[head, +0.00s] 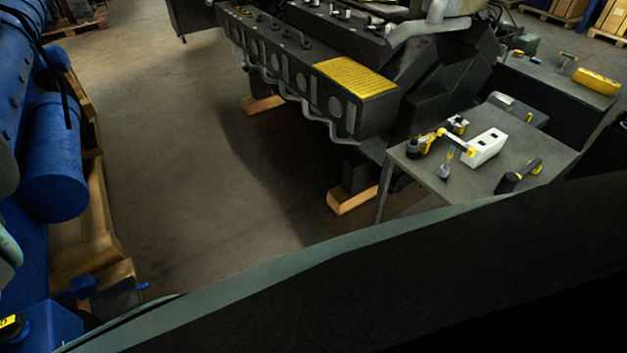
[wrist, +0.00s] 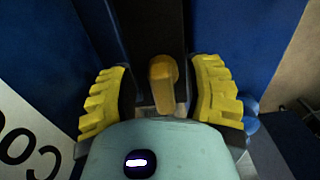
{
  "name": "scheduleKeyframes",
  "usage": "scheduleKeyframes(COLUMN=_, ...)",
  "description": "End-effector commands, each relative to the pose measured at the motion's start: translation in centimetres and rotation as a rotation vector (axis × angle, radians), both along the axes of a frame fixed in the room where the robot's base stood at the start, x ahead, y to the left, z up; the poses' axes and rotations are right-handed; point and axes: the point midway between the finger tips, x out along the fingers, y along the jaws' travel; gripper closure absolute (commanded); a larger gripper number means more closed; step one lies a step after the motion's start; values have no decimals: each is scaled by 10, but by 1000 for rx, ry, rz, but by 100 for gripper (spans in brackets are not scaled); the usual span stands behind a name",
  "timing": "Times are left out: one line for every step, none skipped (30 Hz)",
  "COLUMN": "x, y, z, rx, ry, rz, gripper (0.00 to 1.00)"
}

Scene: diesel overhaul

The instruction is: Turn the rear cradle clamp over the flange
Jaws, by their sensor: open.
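In the wrist view my gripper (wrist: 164,66) is open, with a yellow ribbed finger pad on each side. A rounded yellow-orange lever or knob (wrist: 163,82) stands between the fingers. My gripper does not show in the head view.
A large blue cylinder unit (head: 62,165) rests on wooden timbers at left in the head view. A dark engine (head: 300,80) stands on blocks. A grey table (head: 430,178) holds tools. Bare floor (head: 190,150) lies between. A white lettered panel (wrist: 30,135) is left of my gripper.

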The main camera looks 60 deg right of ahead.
Motion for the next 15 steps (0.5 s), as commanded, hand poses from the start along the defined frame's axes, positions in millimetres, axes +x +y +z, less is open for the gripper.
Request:
scheduleKeyframes(x=-1, y=1, z=0, rx=0, ry=0, rz=2, gripper=50)
scheduleKeyframes(x=-1, y=1, z=0, rx=0, ry=0, rz=2, gripper=50)
scheduleKeyframes(x=-1, y=0, z=0, rx=0, ry=1, rz=2, gripper=48)
scheduleKeyframes(x=-1, y=1, z=0, rx=0, ry=1, rz=2, gripper=51)
scheduleKeyframes(x=-1, y=1, z=0, rx=0, ry=1, rz=1, gripper=54)
scheduleKeyframes(x=-1, y=1, z=0, rx=0, ry=1, rz=1, gripper=58)
scheduleKeyframes(x=-1, y=1, z=0, rx=0, ry=1, rz=1, gripper=61)
scheduleKeyframes(x=-1, y=1, z=0, rx=0, ry=1, rz=1, gripper=64)
scheduleKeyframes(x=-1, y=1, z=0, rx=0, ry=1, rz=1, gripper=68)
scheduleKeyframes(x=-1, y=1, z=0, rx=0, ry=1, rz=1, gripper=71)
scheduleKeyframes(x=-1, y=0, z=0, rx=0, ry=1, rz=1, gripper=74)
scheduleKeyframes(x=-1, y=0, z=0, rx=0, ry=1, rz=1, gripper=78)
scheduleKeyframes(x=-1, y=0, z=0, rx=0, ry=1, rz=1, gripper=82)
scheduleKeyframes(x=-1, y=0, z=0, rx=0, ry=1, rz=1, gripper=85)
scheduleKeyframes(x=-1, y=0, z=0, rx=0, ry=1, rz=1, gripper=89)
